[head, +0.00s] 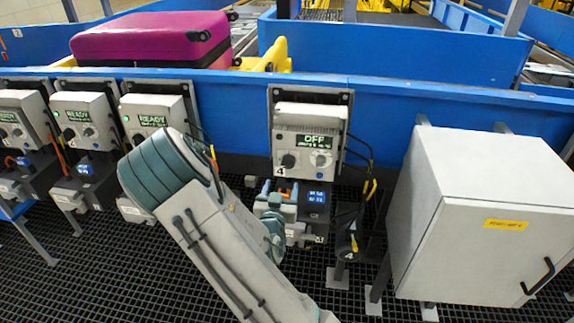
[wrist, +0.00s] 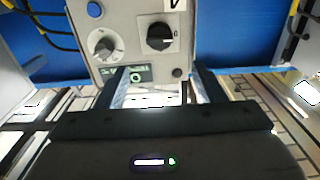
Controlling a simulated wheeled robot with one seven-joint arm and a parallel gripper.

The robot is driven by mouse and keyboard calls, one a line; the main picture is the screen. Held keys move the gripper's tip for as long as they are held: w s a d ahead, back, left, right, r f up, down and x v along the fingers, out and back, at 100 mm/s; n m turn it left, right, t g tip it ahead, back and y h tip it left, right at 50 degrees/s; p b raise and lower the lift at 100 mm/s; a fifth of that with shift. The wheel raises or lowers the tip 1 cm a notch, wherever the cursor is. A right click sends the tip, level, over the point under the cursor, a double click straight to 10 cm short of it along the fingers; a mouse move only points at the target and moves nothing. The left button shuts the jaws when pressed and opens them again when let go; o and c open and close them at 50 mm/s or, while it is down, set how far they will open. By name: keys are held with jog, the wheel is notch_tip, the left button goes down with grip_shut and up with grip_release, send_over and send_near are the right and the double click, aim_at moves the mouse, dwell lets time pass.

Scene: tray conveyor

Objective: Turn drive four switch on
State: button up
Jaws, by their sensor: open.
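The drive four unit (head: 308,140) is a light grey box on the blue conveyor side, marked 4. Its display (head: 303,140) reads OFF. Below the display are a black rotary switch (head: 288,160) at left and a grey dial (head: 320,158) at right. The wrist view shows the box upside down, with the black switch (wrist: 160,37) at right of the pale dial (wrist: 104,45). My gripper (wrist: 163,84) is open and empty, its fingers pointing toward the panel near the display edge, apart from the switch. In the head view my arm hides much of the gripper.
Three similar units (head: 152,118) at left show READY. A grey cabinet (head: 480,210) with a black handle stands at right. Cables (head: 368,170) hang beside drive four. A motor with blue labels (head: 316,197) sits below it. A magenta suitcase (head: 150,38) lies behind the blue wall.

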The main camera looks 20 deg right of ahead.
aim_at(287, 166)
jog(key=p+x, duration=0.1)
jog(key=x, duration=1)
jog(key=shift+w+d, duration=0.2)
jog(key=shift+d, duration=0.05)
jog(key=c, duration=1)
